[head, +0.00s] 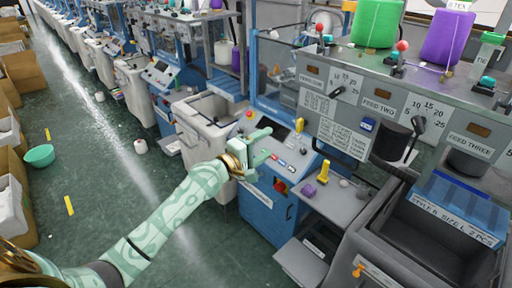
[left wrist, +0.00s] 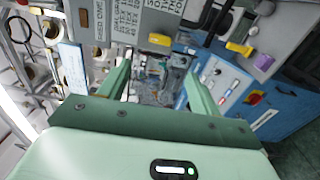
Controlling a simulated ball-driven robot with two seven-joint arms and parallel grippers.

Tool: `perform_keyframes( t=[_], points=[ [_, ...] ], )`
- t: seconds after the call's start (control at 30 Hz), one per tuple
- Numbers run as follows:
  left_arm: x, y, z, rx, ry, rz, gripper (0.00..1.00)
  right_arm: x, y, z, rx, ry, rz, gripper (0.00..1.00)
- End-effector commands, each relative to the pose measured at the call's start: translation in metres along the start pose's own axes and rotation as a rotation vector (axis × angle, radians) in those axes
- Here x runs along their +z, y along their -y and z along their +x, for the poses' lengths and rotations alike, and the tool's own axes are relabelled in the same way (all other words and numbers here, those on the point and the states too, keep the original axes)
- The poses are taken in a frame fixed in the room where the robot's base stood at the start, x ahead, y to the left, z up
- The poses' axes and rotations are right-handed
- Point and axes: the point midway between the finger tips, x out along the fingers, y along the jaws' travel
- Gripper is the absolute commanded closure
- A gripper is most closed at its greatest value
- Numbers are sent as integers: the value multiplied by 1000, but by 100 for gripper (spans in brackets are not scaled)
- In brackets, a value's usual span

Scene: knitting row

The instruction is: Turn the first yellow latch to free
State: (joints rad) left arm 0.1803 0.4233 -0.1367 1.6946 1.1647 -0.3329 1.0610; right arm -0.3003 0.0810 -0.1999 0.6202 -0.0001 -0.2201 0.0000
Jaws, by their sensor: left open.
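A small yellow latch (head: 299,125) sits on the grey machine frame, beside the sign plates. A yellow piece that looks like it (left wrist: 160,40) shows beyond the fingertips in the left wrist view. A second, larger yellow piece (head: 324,171) stands upright on the grey shelf; it also shows in the left wrist view (left wrist: 240,48). My left gripper (head: 268,146) is open and empty in front of the blue control panel, left of the small latch and apart from it. How the latch is turned is too small to tell. My right gripper is not in view.
A purple piece (head: 308,191) lies on the shelf beside the larger yellow piece. A red switch (head: 280,186) is on the blue cabinet. A blue lidded bin (head: 455,210) is at right.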

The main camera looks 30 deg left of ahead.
Motion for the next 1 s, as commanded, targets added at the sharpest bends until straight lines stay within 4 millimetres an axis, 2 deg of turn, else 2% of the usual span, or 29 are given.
perform_keyframes(
  t=[0.1,0.23,0.73,0.87,0.9,0.97,1.0],
  points=[
    [0,1,-18,-1,0,0,36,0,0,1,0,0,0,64],
    [0,0,-27,0,0,-1,36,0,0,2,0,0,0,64],
    [0,0,-29,0,0,0,36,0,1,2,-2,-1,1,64],
    [-1,0,-29,1,-6,110,36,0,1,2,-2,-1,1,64],
    [-9,10,-29,-23,-27,222,36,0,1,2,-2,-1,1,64],
    [-29,45,-30,-110,-67,422,36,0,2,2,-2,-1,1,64],
    [-39,77,-33,-177,-83,535,36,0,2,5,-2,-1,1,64]
  ],
)
